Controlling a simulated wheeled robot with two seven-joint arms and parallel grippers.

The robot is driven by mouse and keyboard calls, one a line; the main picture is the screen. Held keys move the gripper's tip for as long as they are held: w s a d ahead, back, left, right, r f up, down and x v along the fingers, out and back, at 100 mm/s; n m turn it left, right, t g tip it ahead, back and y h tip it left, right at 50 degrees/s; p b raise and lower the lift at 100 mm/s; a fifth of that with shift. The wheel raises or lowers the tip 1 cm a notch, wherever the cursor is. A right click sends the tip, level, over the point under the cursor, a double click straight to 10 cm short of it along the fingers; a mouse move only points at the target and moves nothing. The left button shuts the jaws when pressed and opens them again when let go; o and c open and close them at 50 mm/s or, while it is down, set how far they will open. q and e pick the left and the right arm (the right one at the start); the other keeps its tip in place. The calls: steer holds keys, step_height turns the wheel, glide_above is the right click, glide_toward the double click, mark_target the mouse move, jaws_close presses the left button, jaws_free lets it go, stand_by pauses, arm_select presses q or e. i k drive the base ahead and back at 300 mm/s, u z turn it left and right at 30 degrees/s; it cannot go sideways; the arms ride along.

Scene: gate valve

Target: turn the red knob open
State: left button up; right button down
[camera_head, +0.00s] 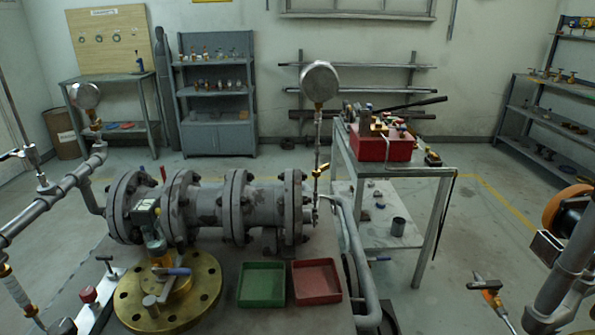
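A small red knob (88,295) sits on a narrow white block at the lower left of the head view. A black T-shaped handle (105,262) stands on the same block behind it, and a dark fitting (62,326) is in front, cut by the lower edge. I cannot tell from this view how far the knob is turned. A small red lever (163,173) also shows on the large flanged grey pipe (210,205). I make out neither of my grippers, and nothing is seen touching the red knob.
A round brass flange (205,305) with a blue-handled valve lies right of the knob. Green (262,302) and red (330,299) trays are beyond it. A grey pipe (45,205) crosses the left side. A cart with a red toolbox (385,150) stands behind, right of centre.

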mark_target(88, 294)
steer(key=u, duration=1.55)
